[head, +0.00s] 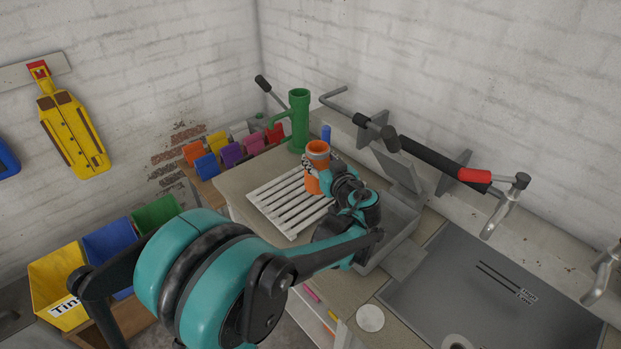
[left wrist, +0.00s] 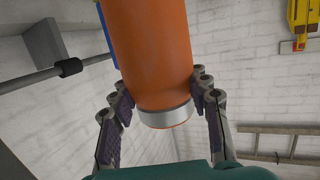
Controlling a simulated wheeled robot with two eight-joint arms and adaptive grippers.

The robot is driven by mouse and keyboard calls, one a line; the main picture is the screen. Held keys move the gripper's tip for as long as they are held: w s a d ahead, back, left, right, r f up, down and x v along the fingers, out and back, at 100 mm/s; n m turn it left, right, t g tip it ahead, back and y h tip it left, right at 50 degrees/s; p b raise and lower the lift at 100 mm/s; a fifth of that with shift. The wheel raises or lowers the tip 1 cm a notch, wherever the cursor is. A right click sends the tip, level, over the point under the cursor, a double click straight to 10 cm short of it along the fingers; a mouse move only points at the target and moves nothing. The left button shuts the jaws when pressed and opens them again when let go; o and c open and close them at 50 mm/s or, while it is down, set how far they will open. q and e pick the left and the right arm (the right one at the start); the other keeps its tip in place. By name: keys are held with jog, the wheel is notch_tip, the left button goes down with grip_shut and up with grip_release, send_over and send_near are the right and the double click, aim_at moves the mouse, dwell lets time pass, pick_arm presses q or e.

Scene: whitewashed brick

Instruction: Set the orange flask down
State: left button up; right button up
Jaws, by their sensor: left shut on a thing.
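The orange flask (head: 316,150) is upright in the head view, with a round top. My left gripper (head: 313,168) is shut on its side, coming from the right. In the left wrist view the orange flask (left wrist: 155,50) fills the upper middle, with a grey band near its lower end in that picture. The fingers of my left gripper (left wrist: 160,98) lie on either side of it. A white slatted rack (head: 283,205) lies on the worktop just left of and below the flask. I cannot tell whether the flask's base touches anything. My right gripper is not in view.
A green post with a side arm (head: 299,122) stands behind the flask, near a blue object (head: 326,134). Several coloured bins (head: 232,154) line the back left. An open grey case (head: 402,222) and a sink (head: 480,285) are at the right. The rack's slats look bare.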

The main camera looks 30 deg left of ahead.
pick_arm(q)
jog(key=s+a+f+b, duration=0.1)
jog(key=a+f+b, duration=0.4)
jog(key=a+f, duration=0.5)
jog(key=shift+s+a+f, duration=0.35)
jog(key=shift+s+a, duration=0.05)
jog(key=shift+a, duration=0.15)
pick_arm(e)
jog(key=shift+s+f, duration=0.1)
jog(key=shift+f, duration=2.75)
pick_arm(q)
jog(key=shift+b, duration=0.3)
jog(key=shift+f, duration=0.2)
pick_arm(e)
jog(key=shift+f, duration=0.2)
pick_arm(q)
jog(key=o, duration=0.9)
jog(key=shift+o, duration=0.4)
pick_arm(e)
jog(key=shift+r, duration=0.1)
pick_arm(q)
jog(key=shift+r, duration=0.1)
